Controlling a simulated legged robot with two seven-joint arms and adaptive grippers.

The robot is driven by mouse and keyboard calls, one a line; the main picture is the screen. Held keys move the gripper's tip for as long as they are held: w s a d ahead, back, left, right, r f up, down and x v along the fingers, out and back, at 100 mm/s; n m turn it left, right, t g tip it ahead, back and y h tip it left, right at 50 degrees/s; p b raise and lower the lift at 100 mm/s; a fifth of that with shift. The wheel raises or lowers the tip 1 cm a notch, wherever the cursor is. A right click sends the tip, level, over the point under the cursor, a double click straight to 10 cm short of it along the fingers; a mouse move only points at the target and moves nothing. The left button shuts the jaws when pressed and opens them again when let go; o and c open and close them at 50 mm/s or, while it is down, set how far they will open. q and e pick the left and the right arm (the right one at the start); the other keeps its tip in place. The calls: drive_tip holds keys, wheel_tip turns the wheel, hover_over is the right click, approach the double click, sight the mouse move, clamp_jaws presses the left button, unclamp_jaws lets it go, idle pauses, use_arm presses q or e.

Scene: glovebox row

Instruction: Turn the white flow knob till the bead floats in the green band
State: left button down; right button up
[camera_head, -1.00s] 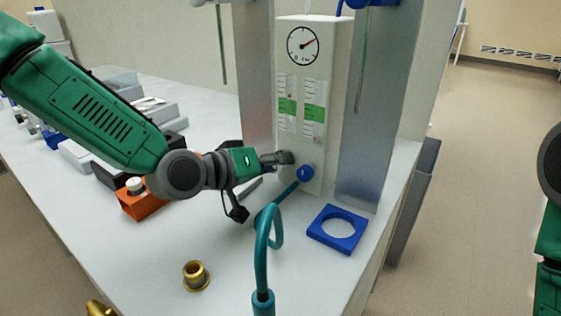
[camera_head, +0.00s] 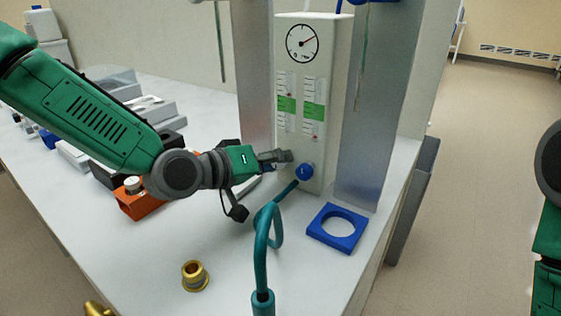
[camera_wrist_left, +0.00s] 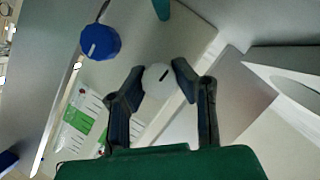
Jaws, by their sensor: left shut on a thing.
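The white flow knob (camera_wrist_left: 160,78) shows in the left wrist view with a dark line on its face, between the fingers of my left gripper (camera_wrist_left: 158,84). My left gripper (camera_head: 283,157) is shut on it at the front of the cream flowmeter panel (camera_head: 328,60); in the head view the fingers hide the knob. The panel has two scales, each with a green band: left (camera_head: 286,105) and right (camera_head: 314,111). A small red mark, seemingly a bead, shows just above the left band, another below the right band; both are tiny. My right gripper is not in view.
Metal posts (camera_head: 372,120) flank the panel. A blue ring plate (camera_head: 338,229), a brass fitting (camera_head: 195,276) and an orange block (camera_head: 141,205) lie on the white bench (camera_head: 150,270).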

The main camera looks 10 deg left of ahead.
use_arm(q)
drive_tip(key=n+b, duration=0.1)
drive_tip(key=n+h+b, duration=0.1)
drive_tip(key=shift+w+a+f+n, duration=0.15)
drive_tip(key=shift+a+n, duration=0.15)
drive_tip(key=shift+n+t+h+b, duration=0.4)
drive_tip(key=shift+n+h+b, duration=0.4)
drive_tip(key=shift+n+b, duration=0.9)
drive_tip(key=shift+m, duration=0.3)
drive_tip(key=c, duration=1.3)
unclamp_jaws()
drive_tip(key=shift+o, duration=0.2)
drive_tip(key=shift+a, duration=0.4)
